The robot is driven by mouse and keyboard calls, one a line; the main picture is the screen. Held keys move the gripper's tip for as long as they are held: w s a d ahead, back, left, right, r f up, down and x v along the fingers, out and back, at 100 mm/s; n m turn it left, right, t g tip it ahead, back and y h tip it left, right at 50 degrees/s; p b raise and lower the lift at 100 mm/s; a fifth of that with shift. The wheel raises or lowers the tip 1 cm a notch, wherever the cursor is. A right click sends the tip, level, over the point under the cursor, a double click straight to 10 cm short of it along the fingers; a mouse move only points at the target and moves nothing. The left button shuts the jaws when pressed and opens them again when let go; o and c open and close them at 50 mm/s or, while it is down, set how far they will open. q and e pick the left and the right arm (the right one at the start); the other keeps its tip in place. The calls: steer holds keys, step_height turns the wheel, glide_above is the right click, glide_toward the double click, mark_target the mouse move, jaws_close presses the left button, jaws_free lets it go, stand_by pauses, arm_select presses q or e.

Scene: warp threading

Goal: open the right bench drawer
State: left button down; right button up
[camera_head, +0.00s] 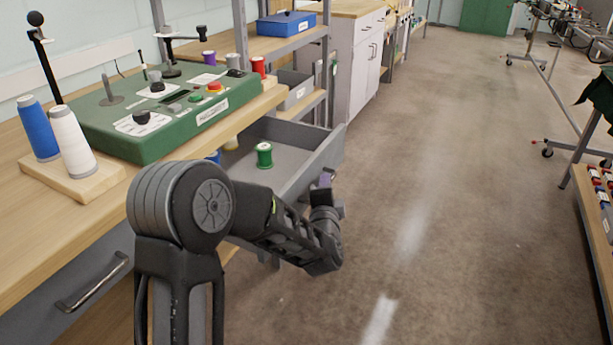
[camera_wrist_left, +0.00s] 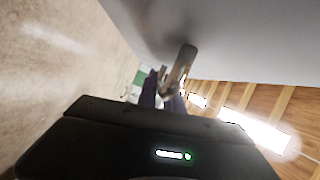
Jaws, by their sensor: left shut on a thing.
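The right bench drawer (camera_head: 312,160) is grey and stands pulled out from under the bench, its inside showing. A green spool (camera_head: 264,155) stands in it. My left gripper (camera_head: 325,182) is at the outer front of this drawer, partly hidden by its own wrist. In the left wrist view the purple fingers (camera_wrist_left: 162,93) are shut on the metal drawer handle (camera_wrist_left: 181,68), below the grey drawer front (camera_wrist_left: 235,35). The handle is hidden in the head view. My right gripper is not in view.
The left bench drawer (camera_head: 45,318) is shut, with a bar handle (camera_head: 92,283). A green control box (camera_head: 165,115) and thread cones (camera_head: 72,140) stand on the bench top. The floor (camera_head: 430,220) to the right is clear, up to a rack at the right edge.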

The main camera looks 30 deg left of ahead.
arm_select(q)
steer(key=shift+d, duration=0.7)
steer(key=c, duration=1.5)
jaws_free()
steer(key=p+v, duration=0.1)
steer(key=v, duration=0.6)
steer(key=shift+s+d, duration=0.15)
steer(key=shift+s, duration=0.2)
